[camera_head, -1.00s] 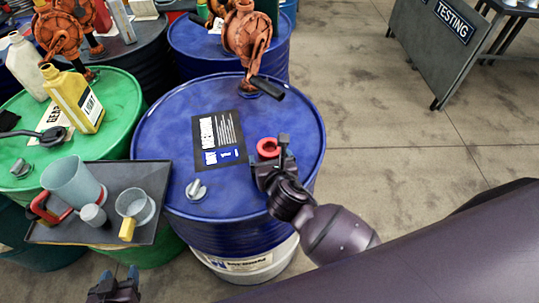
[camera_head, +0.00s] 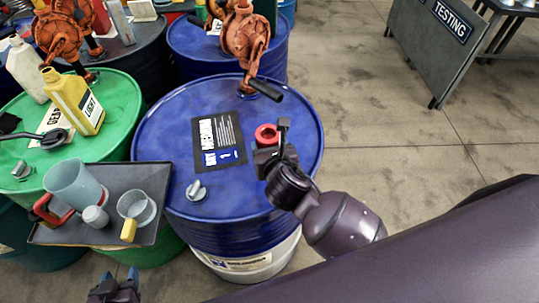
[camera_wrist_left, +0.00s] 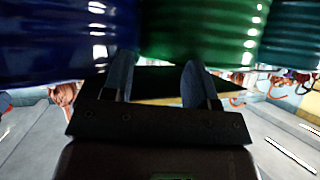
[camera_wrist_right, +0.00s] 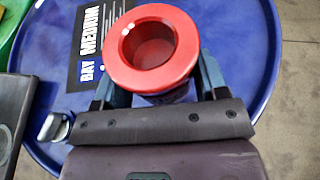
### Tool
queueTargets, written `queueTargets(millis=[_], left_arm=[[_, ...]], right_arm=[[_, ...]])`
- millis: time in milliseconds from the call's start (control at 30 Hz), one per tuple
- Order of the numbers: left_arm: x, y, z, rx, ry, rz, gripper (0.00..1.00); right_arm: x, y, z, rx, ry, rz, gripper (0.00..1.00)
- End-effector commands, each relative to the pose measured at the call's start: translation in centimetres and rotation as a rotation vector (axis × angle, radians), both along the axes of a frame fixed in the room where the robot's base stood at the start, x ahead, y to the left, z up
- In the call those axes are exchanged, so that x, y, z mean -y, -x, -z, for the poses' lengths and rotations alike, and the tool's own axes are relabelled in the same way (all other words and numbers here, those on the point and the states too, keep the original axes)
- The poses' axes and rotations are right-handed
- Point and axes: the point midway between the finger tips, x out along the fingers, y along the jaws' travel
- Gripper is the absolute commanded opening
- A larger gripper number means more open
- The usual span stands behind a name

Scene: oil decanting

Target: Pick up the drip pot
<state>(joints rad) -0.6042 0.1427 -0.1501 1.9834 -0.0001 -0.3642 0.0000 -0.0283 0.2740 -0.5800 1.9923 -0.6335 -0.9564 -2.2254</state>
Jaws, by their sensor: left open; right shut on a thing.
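The pot with a wide red rim (camera_head: 266,134) is in my right gripper (camera_head: 272,152), over the right part of the blue drum (camera_head: 180,125). In the right wrist view its red rim (camera_wrist_right: 118,62) and dark hollow face the camera. The fingers stand on both sides of it, shut on it, and hide part of its body. A gap between pot and drum top is hard to judge. My left gripper (camera_head: 119,276) is open and empty low in the head view, in front of the drums.
A dark tray (camera_head: 105,236) at left holds a grey jug (camera_head: 72,185) with a red handle, a small cup and a cup with a yellow grip. A rust-red pump (camera_head: 245,38) stands behind the pot. A yellow bottle (camera_head: 75,98) stands on the green drum (camera_head: 115,90).

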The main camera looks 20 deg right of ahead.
Motion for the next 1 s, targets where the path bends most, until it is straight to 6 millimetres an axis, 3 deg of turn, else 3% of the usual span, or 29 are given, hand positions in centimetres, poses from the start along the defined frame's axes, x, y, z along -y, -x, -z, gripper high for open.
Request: queueTargets(millis=[33,200,500,700,1000], left_arm=[[0.0,0.0,-0.4,-0.001,0.0,0.0,0.53],[0.0,0.2,-0.8,-0.006,0.0,-0.001,0.53],[-0.1,0.7,-0.9,-0.021,0.0,-0.003,0.53],[-0.2,0.9,-0.7,-0.028,0.0,-0.004,0.53],[-0.1,0.9,-0.7,-0.028,0.001,-0.005,0.53]], right_arm=[[0.0,-0.1,-1.9,0.009,0.001,-0.003,0.32],[0.0,-0.1,-6.3,0.009,0.001,-0.003,0.32],[0.0,0.0,-12.2,0.006,0.001,-0.002,0.32],[0.0,0.0,-14.0,0.004,0.001,-0.001,0.32],[0.0,-0.1,-14.5,0.003,0.001,0.0,0.32]])
